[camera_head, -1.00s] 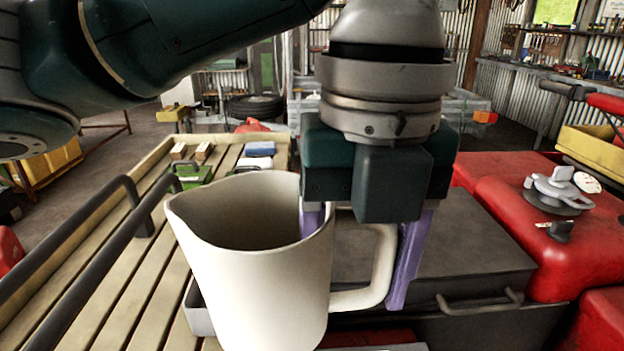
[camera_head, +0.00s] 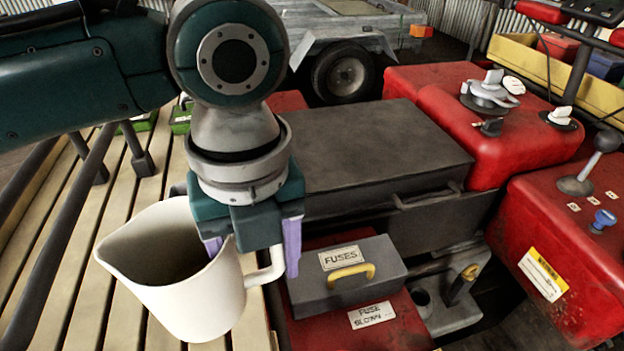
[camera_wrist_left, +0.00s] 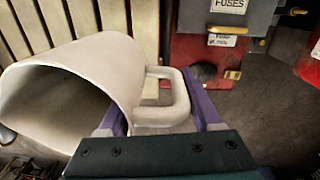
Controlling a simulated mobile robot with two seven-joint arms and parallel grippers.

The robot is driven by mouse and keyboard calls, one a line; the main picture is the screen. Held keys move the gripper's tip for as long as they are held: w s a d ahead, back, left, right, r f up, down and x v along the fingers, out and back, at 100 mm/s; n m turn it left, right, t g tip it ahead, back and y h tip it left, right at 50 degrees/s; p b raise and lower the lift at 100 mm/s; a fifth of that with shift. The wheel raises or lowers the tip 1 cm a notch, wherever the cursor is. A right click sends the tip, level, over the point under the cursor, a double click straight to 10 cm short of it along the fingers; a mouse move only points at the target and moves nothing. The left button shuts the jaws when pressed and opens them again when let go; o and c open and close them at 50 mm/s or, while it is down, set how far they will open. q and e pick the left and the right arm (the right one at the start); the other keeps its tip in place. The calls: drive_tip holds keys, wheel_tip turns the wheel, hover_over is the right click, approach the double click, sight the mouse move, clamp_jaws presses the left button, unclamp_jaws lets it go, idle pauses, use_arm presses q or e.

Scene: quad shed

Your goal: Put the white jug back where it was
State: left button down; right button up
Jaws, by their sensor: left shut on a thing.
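The white jug (camera_head: 205,300) hangs from my left gripper (camera_head: 252,250) in the head view, its open mouth tilted up and to the left. My right gripper is not in view.
The slatted wooden rack (camera_head: 110,215) with dark rails is at the left. A grey fuses box (camera_head: 315,292) with a yellow handle sits right of the jug. Behind it is a dark flat case (camera_head: 375,140). Red bodywork (camera_head: 545,215) with a lever and knobs fills the right.

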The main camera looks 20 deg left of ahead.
sight(215, 269)
use_arm(q)
drive_tip(key=shift+f+b, duration=0.35)
drive_tip(key=shift+f, duration=2.15)
drive_tip(key=shift+f, duration=0.1)
drive_tip(key=shift+f, duration=0.1)
drive_tip(key=shift+c, duration=0.4)
unclamp_jaws()
wheel_tip(215, 269, up, 12)
drive_tip(key=shift+w+d+r+p, duration=0.1)
drive_tip(key=shift+w+r+p, duration=0.1)
drive_tip(key=shift+p, duration=0.3)
